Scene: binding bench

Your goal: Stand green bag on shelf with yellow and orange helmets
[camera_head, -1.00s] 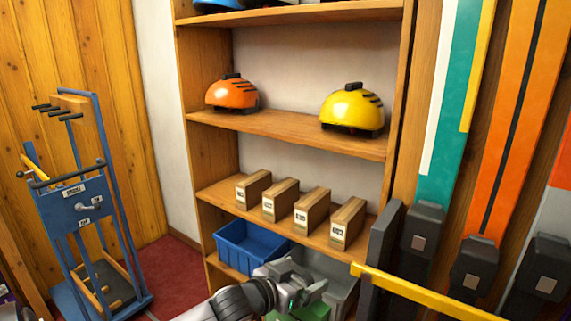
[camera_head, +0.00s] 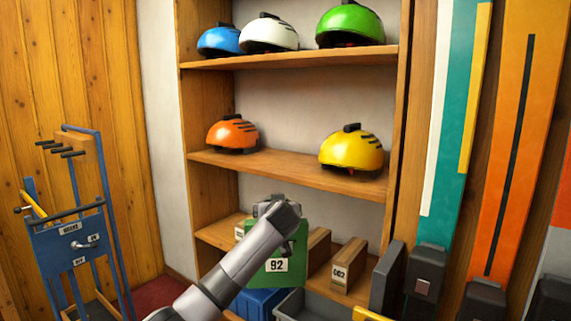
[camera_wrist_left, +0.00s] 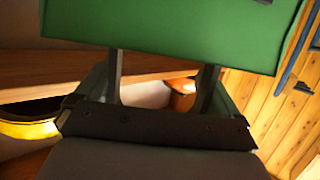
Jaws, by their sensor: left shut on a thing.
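The green bag (camera_head: 262,272), labelled 92, hangs from my left gripper (camera_head: 278,208) in front of the shelf with the wooden blocks, below the helmet shelf. In the left wrist view the bag (camera_wrist_left: 180,32) fills the top, at the fingers of my shut left gripper (camera_wrist_left: 162,62). The orange helmet (camera_head: 230,134) sits at the left of the middle shelf (camera_head: 290,172) and the yellow helmet (camera_head: 350,152) at its right, with bare board between them. Parts of both helmets, orange (camera_wrist_left: 182,102) and yellow (camera_wrist_left: 28,129), also show in the wrist view. My right gripper is out of view.
Blue (camera_head: 218,40), white (camera_head: 262,36) and green (camera_head: 348,24) helmets stand on the shelf above. A blue bin (camera_head: 255,302) and grey bin are below. A blue trolley (camera_head: 70,245) stands left.

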